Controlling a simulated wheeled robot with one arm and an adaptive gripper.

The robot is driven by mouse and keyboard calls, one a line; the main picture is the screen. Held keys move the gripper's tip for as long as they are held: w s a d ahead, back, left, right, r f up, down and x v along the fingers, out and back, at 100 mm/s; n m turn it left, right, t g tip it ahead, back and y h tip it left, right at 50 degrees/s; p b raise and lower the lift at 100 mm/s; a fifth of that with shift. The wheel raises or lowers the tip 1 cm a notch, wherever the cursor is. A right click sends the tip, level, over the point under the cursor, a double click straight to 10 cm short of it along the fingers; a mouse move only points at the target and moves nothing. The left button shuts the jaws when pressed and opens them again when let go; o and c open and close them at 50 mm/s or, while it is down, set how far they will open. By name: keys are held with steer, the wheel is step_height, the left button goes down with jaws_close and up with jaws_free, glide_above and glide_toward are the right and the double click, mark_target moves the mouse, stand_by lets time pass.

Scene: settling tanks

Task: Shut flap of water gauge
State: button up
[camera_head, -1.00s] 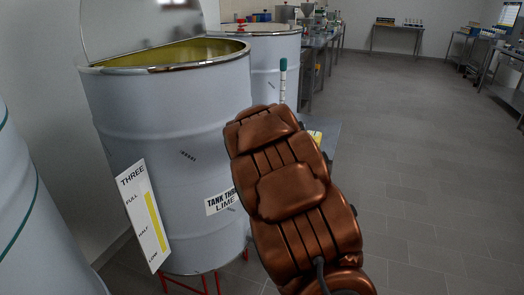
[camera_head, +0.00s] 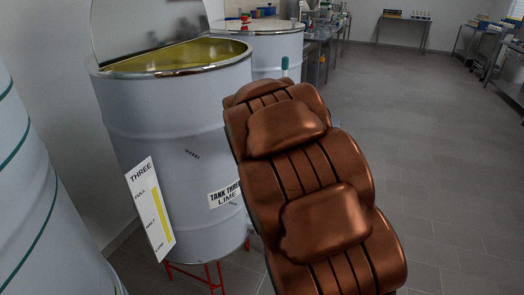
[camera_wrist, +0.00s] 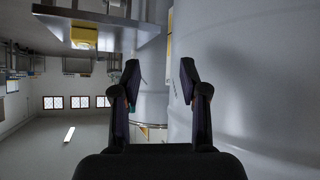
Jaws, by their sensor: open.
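A white gauge plate (camera_head: 150,208) marked THREE, with FULL, HALF and LOW beside a yellow bar, sits tilted at the front left of a pale grey tank (camera_head: 172,125). The tank's label (camera_head: 225,193) reads TANK THREE LIME. No gauge marked water shows, and I cannot make out a separate flap. My gripper (camera_wrist: 160,82) is open and empty in the wrist view, its fingers apart beside a large pale curved wall (camera_wrist: 240,80). In the head view my brown arm hides the gripper and part of the tank.
Tank three's half-open top (camera_head: 175,57) has a raised lid (camera_head: 140,25). Another tank (camera_head: 30,200) with green bands stands close at left, and one (camera_head: 265,45) stands behind. Red legs (camera_head: 195,272) support tank three. Open floor (camera_head: 440,160) lies right. A shelf with a yellow thing (camera_wrist: 85,36) shows in the wrist view.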

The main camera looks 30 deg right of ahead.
steer(key=shift+s+a+r, duration=0.1)
steer(key=shift+s+a, duration=0.2)
steer(key=shift+a, duration=0.15)
